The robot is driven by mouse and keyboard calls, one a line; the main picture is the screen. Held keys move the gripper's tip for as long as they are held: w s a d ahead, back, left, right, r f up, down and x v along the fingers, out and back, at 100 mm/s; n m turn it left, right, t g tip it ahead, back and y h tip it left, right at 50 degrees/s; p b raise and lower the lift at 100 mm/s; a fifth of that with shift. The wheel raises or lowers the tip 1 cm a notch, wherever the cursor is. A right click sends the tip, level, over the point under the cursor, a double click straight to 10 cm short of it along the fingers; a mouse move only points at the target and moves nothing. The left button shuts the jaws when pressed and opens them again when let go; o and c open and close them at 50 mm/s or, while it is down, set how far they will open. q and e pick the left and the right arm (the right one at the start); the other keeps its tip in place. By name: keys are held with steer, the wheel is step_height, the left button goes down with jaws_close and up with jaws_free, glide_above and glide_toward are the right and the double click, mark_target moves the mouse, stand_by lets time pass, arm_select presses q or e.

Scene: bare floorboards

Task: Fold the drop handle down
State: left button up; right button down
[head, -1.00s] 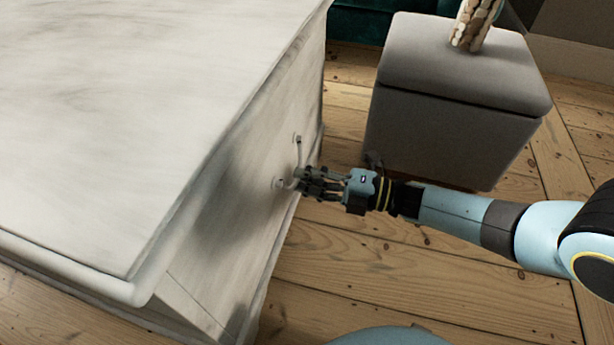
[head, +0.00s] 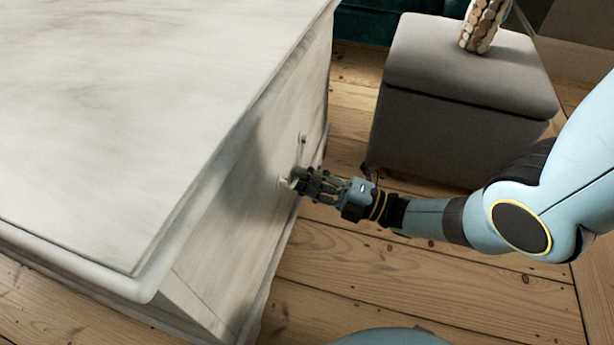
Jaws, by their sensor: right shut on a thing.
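The drop handle (head: 302,150) is a small pale metal bail on the side face of a whitish wooden cabinet (head: 240,200). Its two mounts show, one farther back and one nearer, beside my fingertips. My right gripper (head: 298,178) reaches in from the right and is shut on the handle near its closer end. The fingers hide most of the bar, so its exact tilt is hard to tell. My left gripper is out of view.
A grey upholstered ottoman (head: 460,105) stands behind my right arm, with a patterned vase (head: 483,25) on it. The cabinet's top edge overhangs the face to the left of the gripper. Bare floorboards (head: 370,275) lie open in front.

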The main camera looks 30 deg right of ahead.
steer(key=c, duration=1.4)
jaws_free()
steer(key=shift+s, duration=0.15)
